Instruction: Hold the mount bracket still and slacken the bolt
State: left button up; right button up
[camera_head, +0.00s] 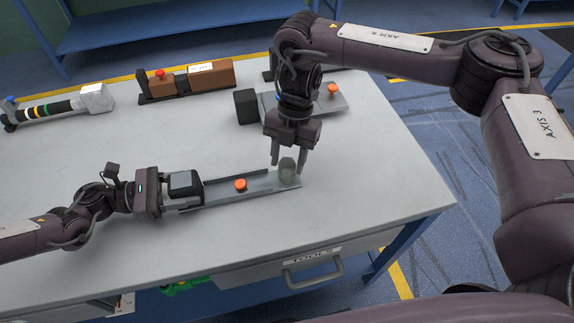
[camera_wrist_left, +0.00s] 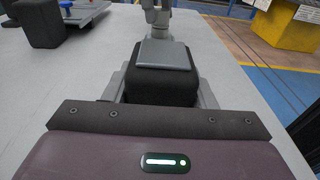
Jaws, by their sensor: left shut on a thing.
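The mount bracket (camera_head: 217,193) is a long grey channel lying on the table, with a dark block (camera_head: 186,184) at its left end and an orange knob (camera_head: 240,185) in the middle. My left gripper (camera_head: 180,189) is shut on the bracket's dark block, which fills the left wrist view (camera_wrist_left: 160,75). A short grey cylinder, which looks like the bolt (camera_head: 287,169), stands upright at the bracket's right end. My right gripper (camera_head: 289,160) points down over it, its fingers apart on either side, with small gaps seen between them and the cylinder.
Behind, a second grey bracket (camera_head: 335,103) with a black block, a brown unit (camera_head: 205,78) and a banded rod (camera_head: 55,107) lie along the table's back. A drawer labelled TOOLS (camera_head: 318,262) is under the front edge. The table left of centre is clear.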

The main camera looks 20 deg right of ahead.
pick_arm(q)
jog(key=shift+s+a+f, duration=0.1)
jog(key=shift+f, duration=0.2)
pick_arm(e)
jog(key=shift+o, duration=1.3)
jog(key=shift+d+f, duration=0.1)
pick_arm(q)
jog(key=o, duration=1.3)
jog(key=shift+c, duration=0.2)
jog(key=shift+o, duration=0.3)
jog(key=shift+r, duration=0.15)
pick_arm(e)
jog(key=v, duration=1.2)
pick_arm(q)
jog(key=a, duration=0.8)
jog(key=a+r, duration=0.1)
jog(key=a, duration=0.3)
jog(key=shift+r, duration=0.1)
